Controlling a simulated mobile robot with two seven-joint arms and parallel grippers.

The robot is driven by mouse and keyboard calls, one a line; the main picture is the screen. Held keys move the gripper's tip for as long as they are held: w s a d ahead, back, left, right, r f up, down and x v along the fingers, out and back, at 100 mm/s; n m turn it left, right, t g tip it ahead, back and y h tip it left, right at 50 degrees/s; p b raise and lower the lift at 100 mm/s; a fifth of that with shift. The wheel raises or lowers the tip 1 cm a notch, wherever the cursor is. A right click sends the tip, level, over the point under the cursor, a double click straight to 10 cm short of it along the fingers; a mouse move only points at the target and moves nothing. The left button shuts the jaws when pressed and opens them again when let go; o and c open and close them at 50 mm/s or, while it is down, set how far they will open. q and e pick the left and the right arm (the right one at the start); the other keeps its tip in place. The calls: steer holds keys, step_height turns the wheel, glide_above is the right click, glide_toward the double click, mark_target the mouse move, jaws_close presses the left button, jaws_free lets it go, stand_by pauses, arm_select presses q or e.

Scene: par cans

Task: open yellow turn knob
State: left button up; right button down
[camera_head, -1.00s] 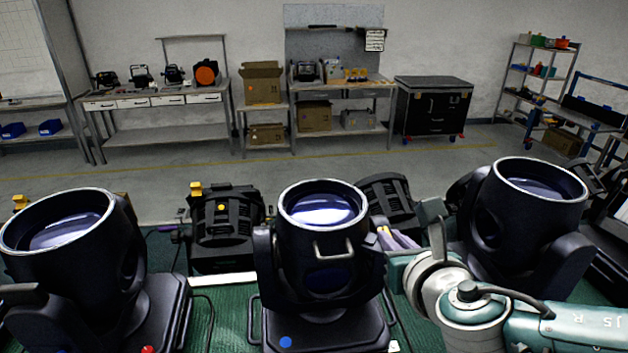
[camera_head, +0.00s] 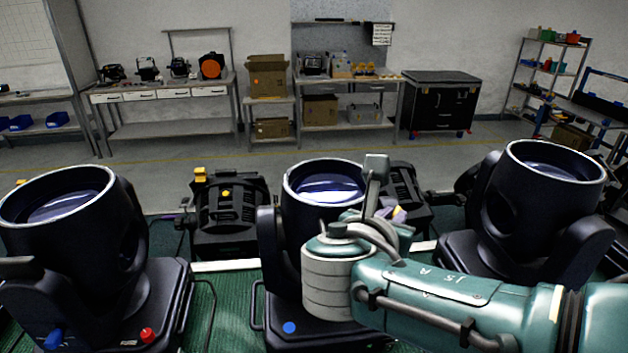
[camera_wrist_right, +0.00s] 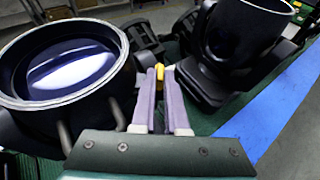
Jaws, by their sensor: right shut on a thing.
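The yellow turn knob (camera_wrist_right: 159,72) shows as a small yellow piece between the fingertips in the right wrist view, beside the middle stage light. My right gripper (camera_wrist_right: 160,86) has purple-grey fingers and is shut on this knob. In the head view my right gripper (camera_head: 394,214) shows only partly, behind my wrist, to the right of the middle light (camera_head: 325,180). The knob is hidden there. My left gripper is in neither view.
Large stage lights stand at left (camera_head: 65,200) and right (camera_head: 550,185) on the green surface. A dark fixture (camera_head: 230,215) with yellow parts stands behind, left of the middle light. Another dark fixture (camera_head: 405,190) is close behind my gripper. A red knob (camera_head: 147,335) sits at front left.

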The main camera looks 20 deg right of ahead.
steer(key=shift+d, duration=0.1)
steer(key=c, duration=0.9)
jaws_free()
steer(key=shift+c, duration=0.2)
steer(key=shift+s+a+r, duration=0.15)
steer(key=shift+a+r, duration=0.05)
steer(key=shift+a, duration=0.15)
steer(key=v, duration=0.9)
steer(key=shift+p, duration=0.35)
steer(key=shift+s, duration=0.15)
